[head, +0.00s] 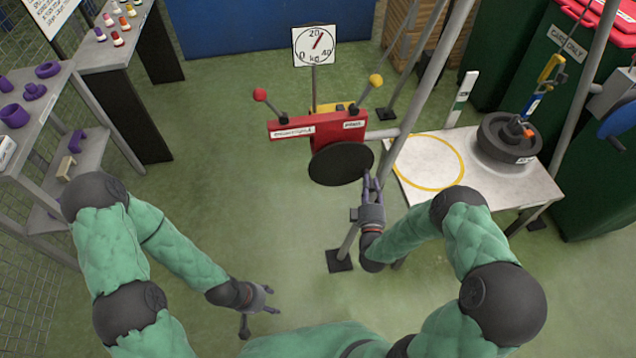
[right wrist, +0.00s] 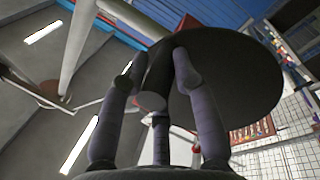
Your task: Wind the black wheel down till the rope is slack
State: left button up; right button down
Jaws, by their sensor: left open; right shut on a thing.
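The black wheel (head: 341,163) is a flat disc on the front of a red block on a metal post. My right gripper (head: 372,182) is at the wheel's right edge, shut on its dark handle (right wrist: 154,98); the right wrist view shows the fingers around this handle, with the disc (right wrist: 240,80) beside it. I cannot make out the rope clearly. A yellow hook (head: 551,68) hangs above a black weight (head: 510,140), with a blue piece below it. My left gripper (head: 262,306) is open and empty, low over the floor.
The red block (head: 300,129) carries a red-knobbed and a yellow-knobbed lever. Behind it, a kg dial (head: 315,45) points a little right of 20. A white table (head: 410,178) has a yellow ring and the weight. Shelves (head: 40,105) stand left; the middle floor is clear.

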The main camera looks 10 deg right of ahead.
jog(key=shift+w+d+r+n+t, duration=0.1)
jog(key=shift+d+r+n+t, duration=0.1)
jog(key=shift+r+n, duration=0.35)
jog(key=shift+w+d+r+n+t, duration=0.1)
jog(key=shift+r+n+t, duration=0.1)
jog(key=shift+r+n, duration=0.35)
jog(key=c, duration=0.8)
grip_release()
jog(key=shift+s+a+y, duration=0.1)
jog(key=shift+a+y, duration=0.05)
jog(key=shift+y, duration=0.15)
jog(key=shift+c, duration=0.2)
jog(key=shift+f, duration=0.2)
jog(key=shift+s, duration=0.1)
jog(key=shift+s+f, duration=0.1)
jog(key=shift+s, duration=0.3)
jog(key=s, duration=0.7)
jog(key=shift+s+p, duration=0.15)
jog(key=shift+p, duration=0.15)
